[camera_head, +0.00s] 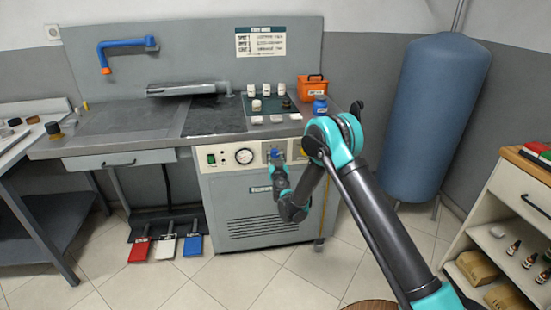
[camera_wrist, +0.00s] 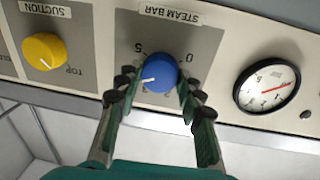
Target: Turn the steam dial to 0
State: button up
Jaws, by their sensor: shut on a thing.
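The steam dial (camera_wrist: 161,73) is a blue round knob on a grey plate labelled STEAM BAR in the wrist view. The wrist picture shows the panel roughly upside down. A 5 is printed at the knob's upper left and a 0 at its upper right. The white pointer mark lies on the knob's left side, pointing left and slightly down, away from the 0. My gripper (camera_wrist: 157,88) is shut on the knob, one finger on each side. In the head view my gripper (camera_head: 277,160) is at the cabinet's front panel, covering most of the dial.
A pressure gauge (camera_wrist: 267,87) with a red needle sits right of the dial in the wrist view. A yellow suction knob (camera_wrist: 44,51) is on the left. Below the panel are the vented cabinet (camera_head: 250,215) and several coloured pedals (camera_head: 166,248). A blue tank (camera_head: 430,120) stands right.

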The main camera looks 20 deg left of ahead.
jog(key=n, duration=0.5)
jog(key=shift+f+n+y, duration=0.1)
jog(key=shift+n+y, duration=0.2)
jog(key=n, duration=0.4)
jog(key=shift+n, duration=0.3)
jog(key=n, duration=0.5)
jog(key=shift+y, duration=0.4)
jog(key=n, duration=0.4)
jog(key=shift+n+y, duration=0.3)
jog(key=shift+n, duration=0.1)
jog(key=n, duration=0.4)
jog(key=shift+d+n+g, duration=0.1)
jog(key=shift+n+g, duration=0.2)
jog(key=shift+n, duration=0.1)
jog(key=n, duration=0.5)
jog(key=shift+n+g+y, duration=0.3)
jog(key=shift+n+g, duration=0.1)
jog(key=n, duration=0.4)
jog(key=shift+n, duration=0.3)
jog(key=n, duration=0.4)
jog(key=shift+n, duration=0.3)
jog(key=shift+w+g, duration=0.1)
jog(key=shift+g, duration=0.2)
